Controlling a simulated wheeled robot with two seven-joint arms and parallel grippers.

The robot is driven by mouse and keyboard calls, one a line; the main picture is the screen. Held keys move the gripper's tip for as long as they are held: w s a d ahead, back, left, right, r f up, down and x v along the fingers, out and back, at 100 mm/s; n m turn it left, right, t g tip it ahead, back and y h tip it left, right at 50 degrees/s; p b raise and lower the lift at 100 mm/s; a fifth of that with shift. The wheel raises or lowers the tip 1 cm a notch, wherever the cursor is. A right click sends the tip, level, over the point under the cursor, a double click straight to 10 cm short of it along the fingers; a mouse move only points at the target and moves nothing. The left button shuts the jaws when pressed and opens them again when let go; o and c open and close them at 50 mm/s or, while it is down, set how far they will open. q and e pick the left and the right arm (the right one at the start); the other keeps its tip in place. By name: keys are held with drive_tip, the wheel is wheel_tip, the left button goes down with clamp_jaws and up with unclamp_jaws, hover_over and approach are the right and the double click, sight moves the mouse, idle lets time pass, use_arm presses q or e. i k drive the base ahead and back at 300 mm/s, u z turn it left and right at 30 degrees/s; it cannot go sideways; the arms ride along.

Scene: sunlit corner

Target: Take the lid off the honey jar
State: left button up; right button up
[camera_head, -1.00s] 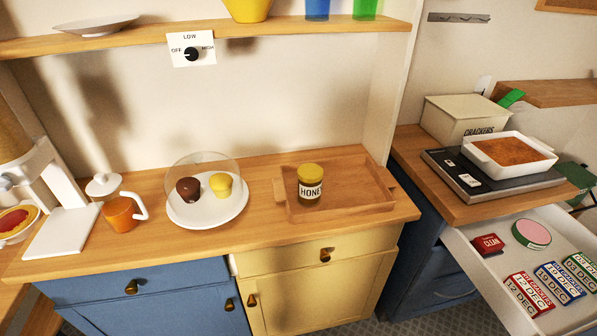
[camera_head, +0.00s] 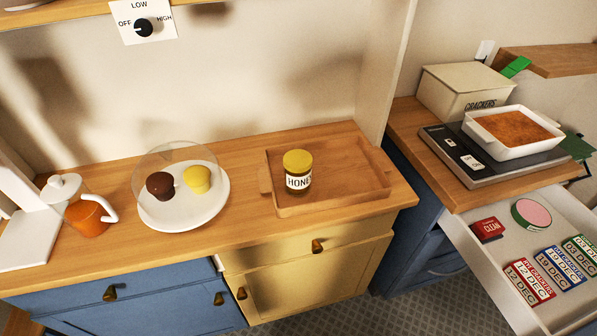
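The honey jar (camera_head: 298,181) stands upright on a wooden tray (camera_head: 350,202) on the counter. It has a white label reading HONEY and dark contents. Its yellow lid (camera_head: 298,161) sits on top of the jar. Neither of my grippers shows in the head view.
Left of the tray, a white plate (camera_head: 185,217) holds a brown and a yellow muffin under a clear dome. An orange jug (camera_head: 88,217) stands further left. At right are a cracker tin (camera_head: 465,92), a dish on a scale, and an open drawer (camera_head: 480,262).

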sight(297, 184)
drive_tip(key=u, duration=1.5)
drive_tip(key=k, duration=1.1)
drive_tip(key=z, duration=1)
